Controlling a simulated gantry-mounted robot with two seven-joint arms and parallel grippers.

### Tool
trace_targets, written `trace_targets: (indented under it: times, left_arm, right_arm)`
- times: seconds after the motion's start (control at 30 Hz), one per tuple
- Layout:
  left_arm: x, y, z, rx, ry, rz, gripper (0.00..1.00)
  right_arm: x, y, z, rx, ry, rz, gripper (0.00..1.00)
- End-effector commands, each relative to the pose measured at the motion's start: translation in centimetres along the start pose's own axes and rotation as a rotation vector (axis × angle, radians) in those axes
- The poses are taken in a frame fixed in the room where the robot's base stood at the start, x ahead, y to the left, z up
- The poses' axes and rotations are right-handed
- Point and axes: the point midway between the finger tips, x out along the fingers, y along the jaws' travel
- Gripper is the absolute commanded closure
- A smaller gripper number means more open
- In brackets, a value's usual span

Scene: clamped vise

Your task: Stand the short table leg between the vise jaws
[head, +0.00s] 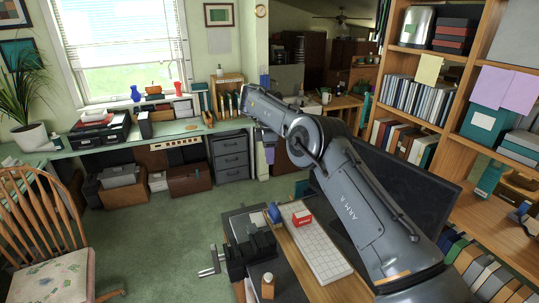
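The dark vise (258,243) is on the desk at the lower middle of the head view, with its handle sticking out to the left. I cannot make out anything standing between its jaws. A small brown upright piece with a pale top (267,286) is in front of the vise; I cannot tell whether it is the short table leg or a bottle. My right arm crosses from the lower right to the upper middle. Its far end, toward my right gripper (250,103), is well above and beyond the vise; the fingers are not clear. My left gripper is out of view.
A pale keyboard (319,250) with a red and white box (302,218) on it lies right of the vise. A blue object (274,212) is behind the vise. A dark monitor (395,190) is partly hidden by my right arm. Open floor (165,245) lies left of the desk.

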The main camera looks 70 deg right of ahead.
Motion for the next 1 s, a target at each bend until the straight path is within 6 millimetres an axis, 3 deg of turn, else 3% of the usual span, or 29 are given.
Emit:
trace_targets:
  times: [0.27,0.7,1.0]
  left_arm:
    - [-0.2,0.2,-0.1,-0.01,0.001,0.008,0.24]
    - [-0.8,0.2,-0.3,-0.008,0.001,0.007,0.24]
    - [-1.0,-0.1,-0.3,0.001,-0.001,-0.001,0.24]
  right_arm:
    - [-1.8,0.0,0.0,0.0,-0.001,0.003,0.73]
    - [-8.9,0.0,0.0,0.0,0.0,0.001,0.73]
    - [-10.8,0.0,0.0,-0.001,0.0,0.0,0.73]
